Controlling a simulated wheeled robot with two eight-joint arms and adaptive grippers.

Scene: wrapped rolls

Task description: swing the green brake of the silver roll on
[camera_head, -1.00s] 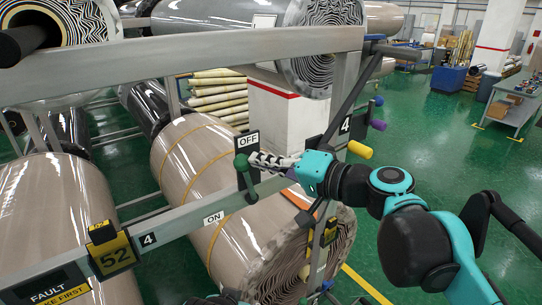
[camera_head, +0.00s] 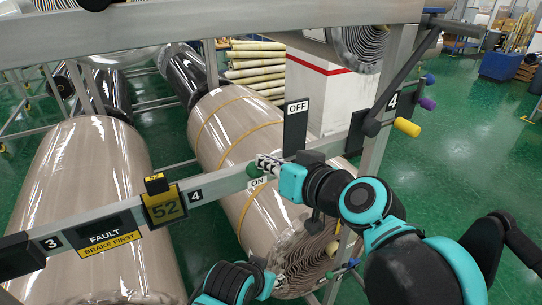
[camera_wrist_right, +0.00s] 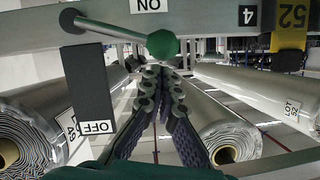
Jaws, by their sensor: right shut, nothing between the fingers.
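The green brake knob (camera_head: 253,171) sits at the rail just above the ON label (camera_head: 257,182), away from the black OFF plate (camera_head: 297,128). In the right wrist view the knob (camera_wrist_right: 162,45) ends a grey rod lying along the rail, near the ON label. My right gripper (camera_head: 262,163) is shut and empty, right beside the knob; its fingers (camera_wrist_right: 160,75) appear just below the knob in the wrist view. It hides the lever's rod in the head view. A glossy wrapped roll (camera_head: 235,125) lies behind the rail. My left gripper (camera_head: 279,281) is low; its jaws are unclear.
The rail carries a yellow 52 tag (camera_head: 165,206) and a fault sign (camera_head: 103,234). Another wrapped roll (camera_head: 85,180) lies at left. Yellow (camera_head: 407,127), purple (camera_head: 427,103) and blue (camera_head: 430,79) knobs stick out by the right post.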

